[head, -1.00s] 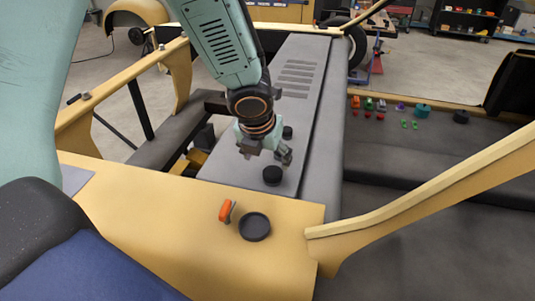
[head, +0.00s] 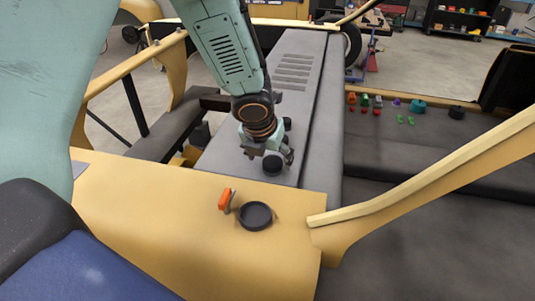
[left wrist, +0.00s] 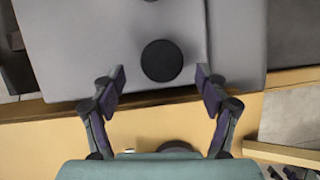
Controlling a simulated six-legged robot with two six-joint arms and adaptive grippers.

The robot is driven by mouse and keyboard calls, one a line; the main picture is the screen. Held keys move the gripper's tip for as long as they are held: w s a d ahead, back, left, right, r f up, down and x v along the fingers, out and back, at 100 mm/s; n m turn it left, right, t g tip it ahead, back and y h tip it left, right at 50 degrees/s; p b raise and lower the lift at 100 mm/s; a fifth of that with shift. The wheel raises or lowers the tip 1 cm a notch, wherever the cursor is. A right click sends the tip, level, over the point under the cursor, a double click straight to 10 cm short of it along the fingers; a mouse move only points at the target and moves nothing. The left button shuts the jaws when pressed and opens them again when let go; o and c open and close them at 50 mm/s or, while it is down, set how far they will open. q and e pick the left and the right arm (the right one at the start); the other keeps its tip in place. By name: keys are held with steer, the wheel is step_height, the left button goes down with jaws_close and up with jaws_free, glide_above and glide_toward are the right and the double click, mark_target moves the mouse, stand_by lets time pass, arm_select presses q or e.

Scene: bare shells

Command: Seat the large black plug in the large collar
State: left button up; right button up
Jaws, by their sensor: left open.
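The large black plug (head: 273,166) is a short dark cylinder standing on the grey panel near its front edge. It shows as a dark disc (left wrist: 162,61) in the left wrist view. My left gripper (head: 271,156) is open and empty, pointing down just above and behind the plug. In the left wrist view its two fingers (left wrist: 160,80) are spread, with the plug centred just beyond their tips and not between the pads. The large collar (head: 255,215) is a dark round ring on the yellow panel; nothing sits in it. My right gripper is not in view.
A smaller black plug (head: 287,124) stands farther back on the grey panel. An orange-handled clamp (head: 225,199) is just left of the collar. A yellow beam (head: 430,165) slopes up at the right. Several small coloured parts (head: 380,104) sit on the dark surface at right.

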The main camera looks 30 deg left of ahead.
arm_select(q)
steer(key=shift+x, duration=0.85)
steer(key=shift+w+d+f, duration=0.15)
steer(key=shift+w+f, duration=0.05)
steer(key=shift+w, duration=0.15)
steer(key=shift+s+r, duration=0.1)
steer(key=shift+s, duration=0.1)
steer(key=shift+c, duration=0.6)
steer(key=shift+s, duration=0.15)
steer(key=c, duration=0.3)
steer(key=shift+w, duration=0.2)
steer(key=c, duration=0.7)
steer(key=o, duration=1.1)
steer(key=shift+s+r, duration=0.1)
